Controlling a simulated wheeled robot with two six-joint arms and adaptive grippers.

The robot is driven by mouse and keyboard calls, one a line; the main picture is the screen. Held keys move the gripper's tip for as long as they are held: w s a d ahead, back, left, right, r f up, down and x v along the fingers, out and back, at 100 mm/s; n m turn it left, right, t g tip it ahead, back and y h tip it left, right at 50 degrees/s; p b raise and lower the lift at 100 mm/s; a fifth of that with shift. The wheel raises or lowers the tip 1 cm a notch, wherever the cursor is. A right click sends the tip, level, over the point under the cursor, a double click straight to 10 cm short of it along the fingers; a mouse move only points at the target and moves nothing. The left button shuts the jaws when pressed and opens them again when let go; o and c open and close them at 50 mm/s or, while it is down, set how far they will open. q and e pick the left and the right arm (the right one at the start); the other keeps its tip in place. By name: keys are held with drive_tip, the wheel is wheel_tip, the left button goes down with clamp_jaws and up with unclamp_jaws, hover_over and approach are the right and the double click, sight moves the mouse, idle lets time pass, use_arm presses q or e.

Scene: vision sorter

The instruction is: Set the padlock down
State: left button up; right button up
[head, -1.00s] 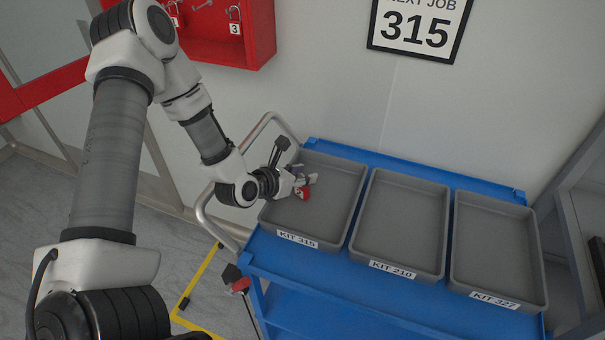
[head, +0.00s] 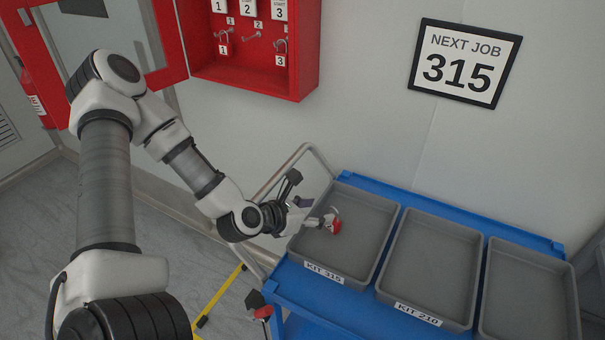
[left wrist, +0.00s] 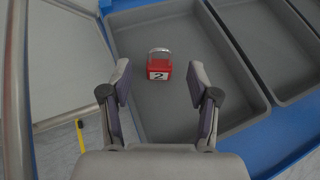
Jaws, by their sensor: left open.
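The red padlock (head: 336,226) with a silver shackle is in the grey tray labelled KIT 315 (head: 335,273), toward its left side. My left gripper (head: 318,221) is just left of the padlock. Its fingers (left wrist: 160,80) are spread apart with clear space between them and the padlock beyond, apart from both. My right gripper is not in view.
The KIT 210 tray (head: 404,307) and another tray (head: 483,300) stand empty to the right on the blue cart (head: 365,184). A red cabinet (head: 305,80) with padlocks 1 and 3 hangs behind. A wall sign (head: 465,62) reads NEXT JOB 315.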

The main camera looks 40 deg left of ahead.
use_arm(q)
drive_tip(key=p+v, duration=0.4)
drive_tip(key=v, duration=0.1)
drive_tip(key=shift+w+f, duration=0.1)
